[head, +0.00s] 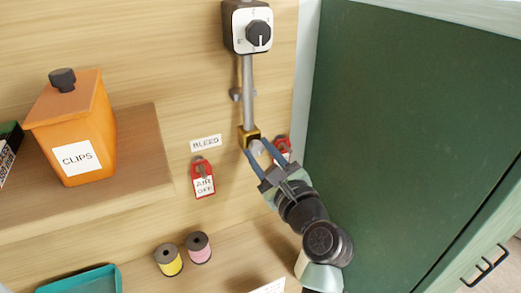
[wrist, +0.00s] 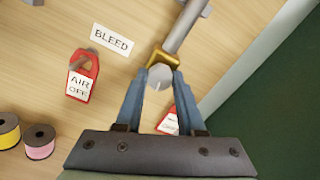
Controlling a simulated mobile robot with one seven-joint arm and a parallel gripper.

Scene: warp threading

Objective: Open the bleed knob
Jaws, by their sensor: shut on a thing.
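The bleed knob (wrist: 160,77) is a small round grey-white knob below a brass fitting (wrist: 164,56) at the lower end of a grey pipe (head: 248,87). My gripper (head: 257,150) is shut on the knob, with one blue finger on each side of it, and the wrist view shows this too. A thin pale line shows on the knob's face. In the head view the fingers partly hide the knob. A white label reading BLEED (head: 206,143) is on the wall to the left of the fitting.
A red AIR OFF tag (head: 203,178) hangs left of the knob, and another red tag (head: 281,147) is just right of it. A black dial (head: 258,33) sits above. A green panel (head: 400,130) stands to the right. An orange CLIPS box (head: 75,125) is on a left shelf.

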